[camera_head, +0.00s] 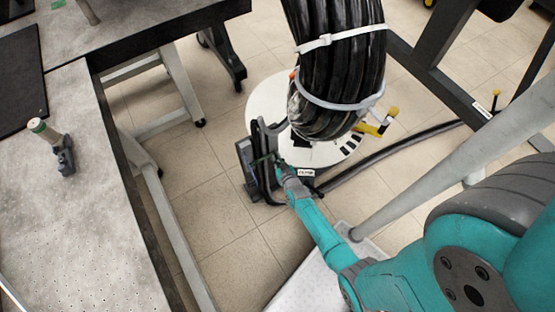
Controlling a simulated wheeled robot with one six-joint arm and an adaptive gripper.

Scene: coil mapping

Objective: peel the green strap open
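My teal arm reaches in from the lower right.
A large black cable coil (340,70) with white ties hangs above a round white base (268,100). A thick black cable (385,152) runs right across the tiled floor. A grey worktable (75,210) fills the left.

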